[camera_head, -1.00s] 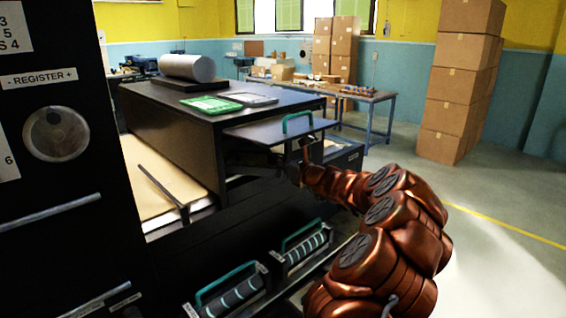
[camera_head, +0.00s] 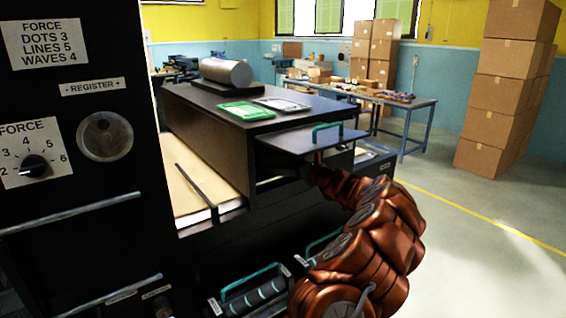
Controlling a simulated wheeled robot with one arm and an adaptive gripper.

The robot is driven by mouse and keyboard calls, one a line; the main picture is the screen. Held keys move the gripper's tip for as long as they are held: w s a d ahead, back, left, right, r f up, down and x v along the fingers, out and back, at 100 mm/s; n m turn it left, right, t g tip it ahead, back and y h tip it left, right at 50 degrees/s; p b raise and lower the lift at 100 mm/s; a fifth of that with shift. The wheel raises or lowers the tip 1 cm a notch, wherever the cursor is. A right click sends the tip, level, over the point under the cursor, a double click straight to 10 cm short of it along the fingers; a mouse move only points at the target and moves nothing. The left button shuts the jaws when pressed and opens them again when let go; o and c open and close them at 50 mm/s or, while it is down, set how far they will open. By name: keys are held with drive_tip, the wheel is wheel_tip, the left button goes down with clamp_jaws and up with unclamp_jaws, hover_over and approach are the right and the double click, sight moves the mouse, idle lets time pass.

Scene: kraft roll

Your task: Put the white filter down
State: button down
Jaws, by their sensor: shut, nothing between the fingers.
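A flat pale grey-white frame (camera_head: 282,104), which looks like the white filter, lies on top of the black cabinet (camera_head: 215,165). A flat green frame (camera_head: 246,111) lies just left of it. My gripper (camera_head: 319,158) is small and partly hidden in the head view. It is shut and empty at the front of the cabinet, below and right of the white frame and clearly apart from it. It is close under a dark plate (camera_head: 285,141) with a green handle (camera_head: 327,133); I cannot tell whether it touches the plate.
A grey roll (camera_head: 227,72) lies on the cabinet's back part. A control panel (camera_head: 75,150) fills the left. Green-handled rollers (camera_head: 255,292) sit low in front. A workbench (camera_head: 400,105) and stacked cartons (camera_head: 505,90) stand behind. The floor at right is clear.

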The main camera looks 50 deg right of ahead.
sight(274, 157)
drive_tip(key=w, duration=0.3)
drive_tip(key=shift+w+d+p, duration=0.1)
drive_tip(key=shift+w+p, duration=0.05)
drive_tip(key=shift+p, duration=0.15)
drive_tip(key=shift+w+d, duration=0.15)
drive_tip(key=shift+w, duration=0.1)
